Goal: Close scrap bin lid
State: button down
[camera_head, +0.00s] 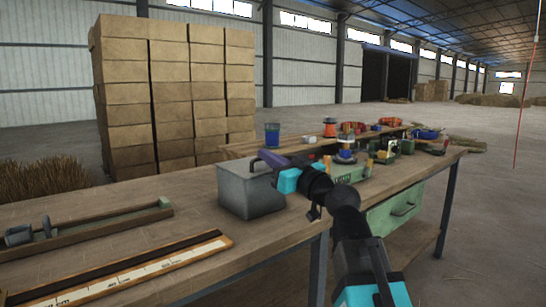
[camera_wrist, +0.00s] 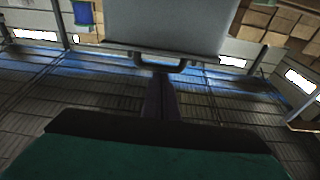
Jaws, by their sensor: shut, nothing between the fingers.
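The grey scrap bin (camera_head: 250,192) stands on the workbench near its front edge, left of my arm. My gripper (camera_head: 257,160) is at the bin's upper rear side, its dark fingers pointing left in the head view. In the wrist view a light grey panel (camera_wrist: 168,22), which looks like the bin lid, fills the top middle. A dark handle (camera_wrist: 178,66) runs along its edge. My shut fingers (camera_wrist: 161,76) reach that handle with nothing between them. I cannot tell whether they touch it. My arm hides part of the bin top, so the lid's angle is unclear.
The wooden workbench (camera_head: 130,192) carries a long wooden tray (camera_head: 95,232) and a ruler board (camera_head: 120,270) at left. A blue cup (camera_head: 272,134) stands behind the bin. Several small parts crowd the right side. A green drawer (camera_head: 398,208) hangs below the top.

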jog(key=shift+a+f+g, duration=0.1)
jog(key=shift+f+g, duration=0.2)
jog(key=shift+f, duration=0.45)
notch_tip(320, 180, up, 5)
jog(key=p, duration=0.2)
jog(key=s+d+f+b, duration=0.5)
jog(key=s+b, duration=0.1)
jog(key=s, duration=0.1)
jog(key=shift+s+d, duration=0.15)
jog(key=shift+d, duration=0.25)
jog(key=shift+s, duration=0.15)
dwell(0.4)
